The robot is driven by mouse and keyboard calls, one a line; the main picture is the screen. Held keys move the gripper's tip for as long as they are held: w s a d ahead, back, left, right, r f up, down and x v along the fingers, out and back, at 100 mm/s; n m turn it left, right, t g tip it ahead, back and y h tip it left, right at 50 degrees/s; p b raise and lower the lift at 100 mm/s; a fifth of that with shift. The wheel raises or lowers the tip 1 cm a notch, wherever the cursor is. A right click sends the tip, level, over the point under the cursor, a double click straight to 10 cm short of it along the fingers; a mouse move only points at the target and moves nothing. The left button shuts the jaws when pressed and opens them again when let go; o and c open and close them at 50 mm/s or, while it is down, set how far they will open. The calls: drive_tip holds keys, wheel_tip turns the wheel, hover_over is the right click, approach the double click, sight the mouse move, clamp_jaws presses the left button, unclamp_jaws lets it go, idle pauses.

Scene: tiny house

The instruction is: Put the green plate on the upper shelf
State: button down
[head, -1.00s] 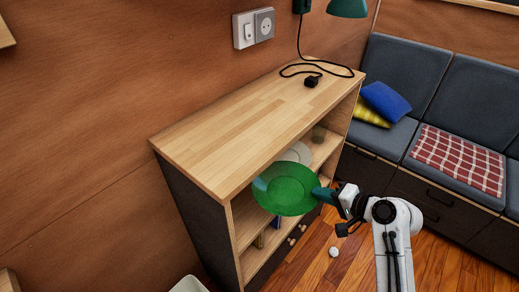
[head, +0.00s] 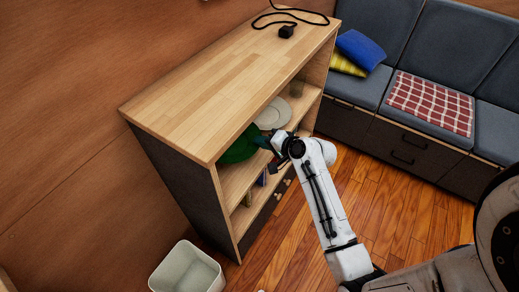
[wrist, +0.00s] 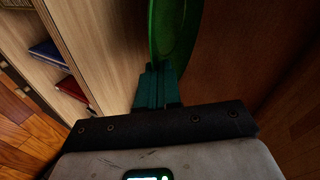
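The green plate (head: 238,148) is partly inside the shelf unit, at its upper shelf (head: 238,180), under the wooden top. In the head view the top hides part of the plate. My gripper (head: 270,143) is shut on the plate's near edge at the front of the unit. In the wrist view the teal fingers (wrist: 158,84) pinch the rim of the plate (wrist: 175,30), which looks edge-on. I cannot tell whether the plate touches the shelf board.
Books (wrist: 48,52) are on the lower shelf. A white bin (head: 187,270) stands on the floor by the unit's near end. A cushioned bench (head: 350,88) is at the back right.

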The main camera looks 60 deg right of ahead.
sight(260, 155)
drive_tip(key=shift+w+f, duration=0.35)
drive_tip(key=shift+f, duration=0.05)
drive_tip(key=shift+w+f+b, duration=0.1)
drive_tip(key=shift+f+b, duration=0.25)
drive_tip(key=shift+f, duration=1.25)
drive_tip(key=shift+f, duration=0.1)
drive_tip(key=c, duration=1.6)
unclamp_jaws()
drive_tip(key=shift+a, duration=0.1)
